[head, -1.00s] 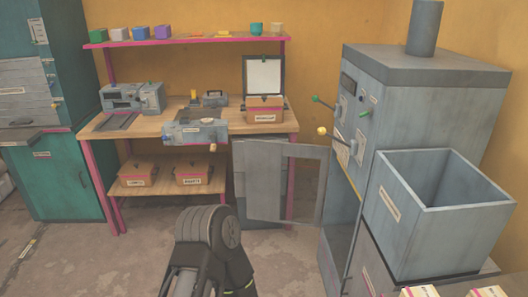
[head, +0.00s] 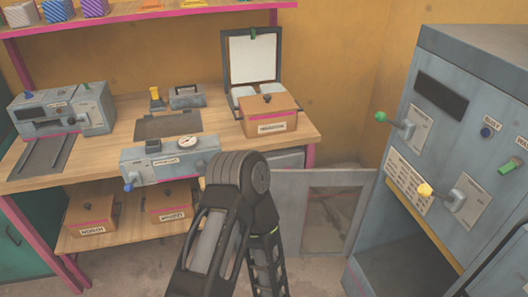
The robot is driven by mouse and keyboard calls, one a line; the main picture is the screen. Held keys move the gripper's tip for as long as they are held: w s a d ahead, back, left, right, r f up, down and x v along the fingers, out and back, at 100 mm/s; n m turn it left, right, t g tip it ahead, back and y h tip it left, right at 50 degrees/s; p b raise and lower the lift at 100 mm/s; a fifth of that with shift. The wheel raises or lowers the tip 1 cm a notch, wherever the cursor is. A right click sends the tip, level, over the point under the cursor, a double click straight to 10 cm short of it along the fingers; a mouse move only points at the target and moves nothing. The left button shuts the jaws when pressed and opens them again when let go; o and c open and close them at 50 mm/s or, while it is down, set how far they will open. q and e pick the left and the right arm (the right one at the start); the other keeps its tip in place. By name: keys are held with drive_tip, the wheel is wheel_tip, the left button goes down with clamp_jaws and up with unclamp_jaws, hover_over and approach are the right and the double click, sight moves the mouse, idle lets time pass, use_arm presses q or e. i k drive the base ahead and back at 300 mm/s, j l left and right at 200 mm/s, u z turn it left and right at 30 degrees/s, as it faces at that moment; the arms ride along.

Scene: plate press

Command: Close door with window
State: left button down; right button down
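The grey door with a window (head: 345,179) stands open at lower centre right in the head view, swung out from the grey press machine (head: 480,90). Through its window the floor shows. The machine's dark opening (head: 395,262) is uncovered to the right of the door.
Left of the door is a wooden workbench (head: 225,132) with a gauge device (head: 168,160), an orange lidded box (head: 268,117) and an open case (head: 251,58). Knobbed levers (head: 425,190) stick out of the machine's front.

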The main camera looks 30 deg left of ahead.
sight(288, 189)
drive_tip(key=i+j+z, duration=0.1)
drive_tip(key=j, duration=0.3)
drive_tip(key=i+j, duration=0.1)
drive_tip(key=j, duration=0.3)
drive_tip(key=i+j+z, duration=0.15)
drive_tip(key=j, duration=0.25)
